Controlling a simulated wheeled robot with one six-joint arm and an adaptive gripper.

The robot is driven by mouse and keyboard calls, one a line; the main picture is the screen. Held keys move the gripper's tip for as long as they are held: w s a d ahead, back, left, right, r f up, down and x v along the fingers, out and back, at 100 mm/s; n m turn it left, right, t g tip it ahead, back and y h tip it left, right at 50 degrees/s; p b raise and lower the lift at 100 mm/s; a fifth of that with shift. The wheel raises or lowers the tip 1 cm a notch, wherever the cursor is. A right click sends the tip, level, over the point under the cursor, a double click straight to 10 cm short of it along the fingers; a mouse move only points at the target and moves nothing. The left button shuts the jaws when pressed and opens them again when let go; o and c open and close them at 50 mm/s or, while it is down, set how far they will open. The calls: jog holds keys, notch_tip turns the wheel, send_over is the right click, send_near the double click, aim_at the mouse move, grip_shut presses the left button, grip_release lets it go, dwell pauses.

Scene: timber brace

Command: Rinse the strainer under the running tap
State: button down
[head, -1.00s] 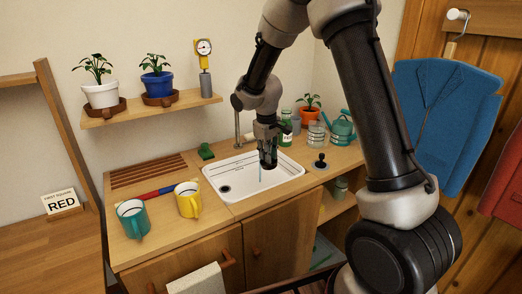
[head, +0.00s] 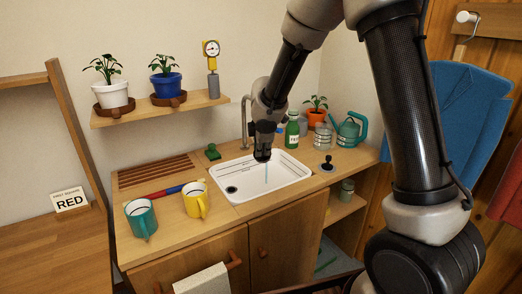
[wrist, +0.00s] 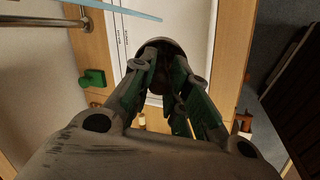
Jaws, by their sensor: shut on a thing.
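The white sink (head: 290,184) is set in the wooden counter, with a dark drain at its left. The metal tap (head: 244,122) stands behind it and shows as a bar in the wrist view (wrist: 45,22). A thin pale-blue water stream (head: 267,173) falls into the sink. My gripper (head: 263,148) is above the sink, close to the stream. Its fingers (wrist: 172,85) are shut on a dark rounded thing, probably the strainer (wrist: 160,43), mostly hidden by the fingers. In the wrist view the water (wrist: 125,10) passes beyond it; I cannot tell whether they touch.
A teal mug (head: 140,219) and a yellow mug (head: 194,201) stand left of the sink. A green bottle (head: 292,131), glass jar (head: 322,137), teal watering can (head: 349,131) and black plunger (head: 327,164) are at the right. A shelf (head: 200,108) with plants hangs behind.

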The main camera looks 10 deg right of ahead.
jog(key=w+d+f, duration=0.2)
jog(key=w+d, duration=0.2)
jog(key=w, duration=0.6)
jog(key=shift+d, duration=0.3)
jog(key=shift+d, duration=0.15)
dwell(0.4)
jog(key=shift+w+d, duration=0.15)
jog(key=shift+d, duration=0.3)
jog(key=shift+a, duration=0.1)
jog(key=shift+s+a, duration=0.2)
jog(key=shift+a, duration=0.3)
